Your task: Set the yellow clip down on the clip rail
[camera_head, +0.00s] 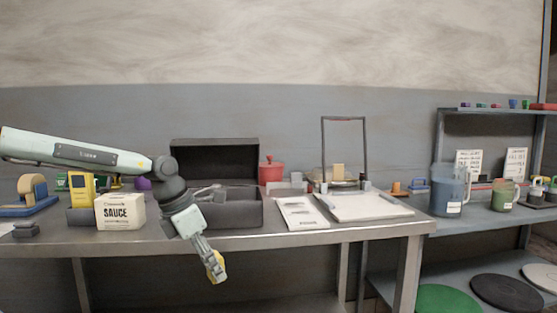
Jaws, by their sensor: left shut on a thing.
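My left gripper (211,258) points down in front of the table's front edge, below the tabletop level. It is shut on the yellow clip (217,268), which shows at its fingertips and is partly covered by the fingers. The clip is apart from the table. I cannot make out the clip rail for certain. Several small coloured pieces stand along the top of the shelf unit (490,110) at the far right. My right gripper is not in view.
The table (300,238) holds a white sauce box (120,212), an open dark case (235,208), a red canister (270,172) and a clipboard (370,207). Free space lies before the table.

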